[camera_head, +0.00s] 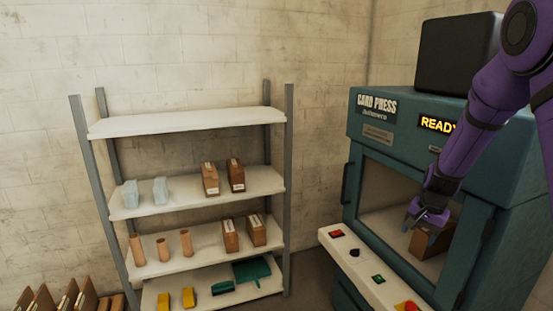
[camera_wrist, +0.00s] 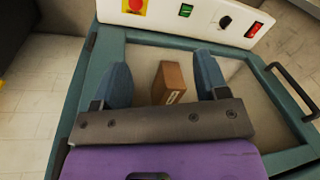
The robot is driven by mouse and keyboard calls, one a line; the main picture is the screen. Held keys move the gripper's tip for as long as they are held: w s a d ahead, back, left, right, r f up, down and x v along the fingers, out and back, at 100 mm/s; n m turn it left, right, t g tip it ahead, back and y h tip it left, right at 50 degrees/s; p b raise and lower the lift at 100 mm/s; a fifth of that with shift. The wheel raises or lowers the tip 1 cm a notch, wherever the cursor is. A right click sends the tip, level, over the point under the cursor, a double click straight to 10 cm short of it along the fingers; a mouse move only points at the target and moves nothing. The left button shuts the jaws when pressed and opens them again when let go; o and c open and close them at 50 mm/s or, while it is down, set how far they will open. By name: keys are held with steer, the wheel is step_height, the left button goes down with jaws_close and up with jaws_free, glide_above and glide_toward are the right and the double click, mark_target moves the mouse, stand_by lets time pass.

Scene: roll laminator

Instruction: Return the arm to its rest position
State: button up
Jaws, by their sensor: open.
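My gripper (camera_head: 428,212) is at the opening of the teal card press (camera_head: 378,135), with the purple arm reaching in from the upper right. In the wrist view my gripper (camera_wrist: 163,80) has its two blue fingers spread wide apart. A brown box (camera_head: 432,238) stands inside the press chamber just below the fingers. It also shows in the wrist view (camera_wrist: 171,82), between the fingers in the picture and apart from both of them. The press display (camera_head: 437,124) reads READY.
A control ledge (camera_head: 362,262) with red, green and black controls and a red-on-yellow button sticks out at the press front. A shelf rack (camera_head: 185,121) with boxes, cylinders and blocks stands left. More brown items (camera_head: 68,297) are at the lower left. A black box (camera_head: 455,52) sits on the press.

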steer(key=s+a+r+n+t, duration=0.15)
steer(key=s+a+r, duration=0.25)
steer(key=s+r, duration=0.45)
steer(key=s+a+r+n, duration=0.3)
steer(key=s+r, duration=0.2)
steer(key=r, duration=0.6)
steer(key=s+a+r+n+t, duration=0.1)
steer(key=s+r+n, duration=0.1)
steer(key=s, duration=0.7)
steer(key=s+a+r+n+t, duration=0.1)
steer(key=s+r, duration=0.3)
steer(key=s, duration=0.6)
steer(key=shift+s+a+r+n+h, duration=0.3)
steer(key=shift+a+r+n, duration=0.1)
steer(key=shift+a+n, duration=0.25)
